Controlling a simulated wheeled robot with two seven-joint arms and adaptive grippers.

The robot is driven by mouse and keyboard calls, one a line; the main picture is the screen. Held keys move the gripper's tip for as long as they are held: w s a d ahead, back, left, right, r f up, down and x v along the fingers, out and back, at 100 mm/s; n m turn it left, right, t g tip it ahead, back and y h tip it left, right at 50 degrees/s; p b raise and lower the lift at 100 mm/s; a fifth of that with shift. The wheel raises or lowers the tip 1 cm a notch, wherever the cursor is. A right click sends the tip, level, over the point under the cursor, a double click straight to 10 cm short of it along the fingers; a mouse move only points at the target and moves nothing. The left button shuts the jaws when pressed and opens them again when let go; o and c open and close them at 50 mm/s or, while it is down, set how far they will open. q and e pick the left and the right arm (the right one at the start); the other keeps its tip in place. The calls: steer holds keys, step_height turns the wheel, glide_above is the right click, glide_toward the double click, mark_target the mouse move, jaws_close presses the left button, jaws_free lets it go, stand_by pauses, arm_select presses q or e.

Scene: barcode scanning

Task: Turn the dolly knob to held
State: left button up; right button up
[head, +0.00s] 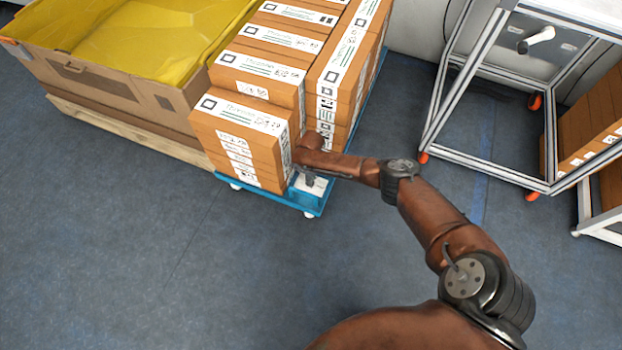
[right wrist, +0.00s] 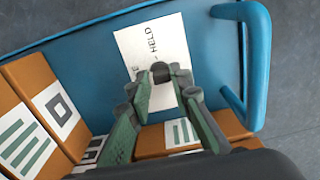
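The knob (right wrist: 164,73) is a dark round piece at the edge of a white label (right wrist: 135,48) that reads HELD, on the blue dolly (right wrist: 205,50). My right gripper (right wrist: 163,84) has its two fingertips on either side of the knob, and they look closed against it. Which way the knob points is hidden by the fingers. In the head view, my right gripper (head: 309,179) is low over the near right corner of the dolly (head: 306,200), beside the stacked boxes. My left gripper is not in view.
Brown boxes (head: 262,165) are stacked on the dolly, close to my right gripper. A large carton lined with yellow (head: 95,75) stands on a pallet to the left. A metal frame cart (head: 490,170) is at right. The near floor is clear.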

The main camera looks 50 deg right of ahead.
jaws_close()
